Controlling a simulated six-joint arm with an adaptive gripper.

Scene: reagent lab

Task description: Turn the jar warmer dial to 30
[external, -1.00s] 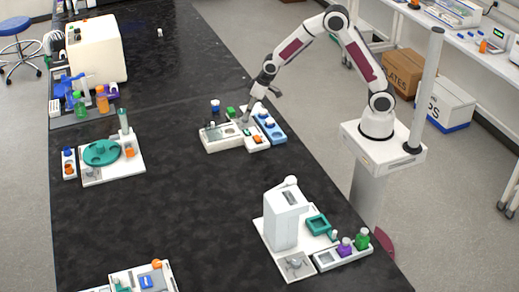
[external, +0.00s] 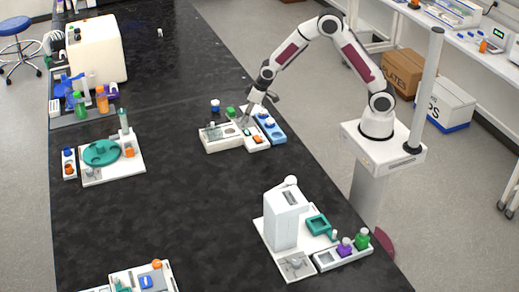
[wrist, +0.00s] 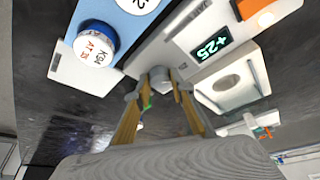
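The jar warmer (external: 219,144) is a pale unit on the black bench. In the wrist view its white panel (wrist: 150,48) carries partly visible lettering and a dark display (wrist: 211,44) reading "+25" in green. A small grey dial (wrist: 160,75) sits low on that panel. My gripper (wrist: 158,88) is at the dial, its two tan fingers apart with the dial between their tips. I cannot tell whether they touch it. In the external view my gripper (external: 247,116) is down at the unit and hides the dial.
A green item (external: 231,112) and another blue-capped jar (external: 215,105) stand behind. The bench (external: 190,215) in front is clear.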

